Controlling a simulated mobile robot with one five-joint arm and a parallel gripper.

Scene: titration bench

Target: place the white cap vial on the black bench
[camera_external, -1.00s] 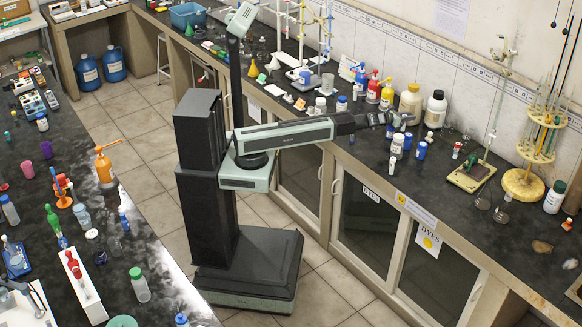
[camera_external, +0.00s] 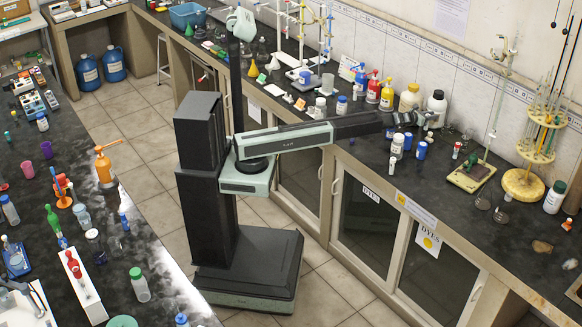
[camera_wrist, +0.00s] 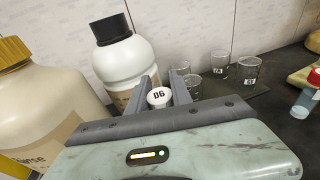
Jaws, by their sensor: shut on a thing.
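The white cap vial (camera_wrist: 160,97) shows in the wrist view, its round cap marked D6, between the two grey fingers of my gripper (camera_wrist: 162,86). My gripper is shut on it. Most of the vial's body is hidden by the gripper. In the external view my gripper (camera_external: 428,118) is over the right-hand black bench (camera_external: 455,205), near its back wall. Whether the vial's base touches the bench cannot be told.
A white bottle with a black cap (camera_wrist: 122,60) and a larger cream bottle (camera_wrist: 40,105) stand close on the left. Glass beakers (camera_wrist: 248,70) stand beyond to the right. Blue vials (camera_external: 421,150) stand in front.

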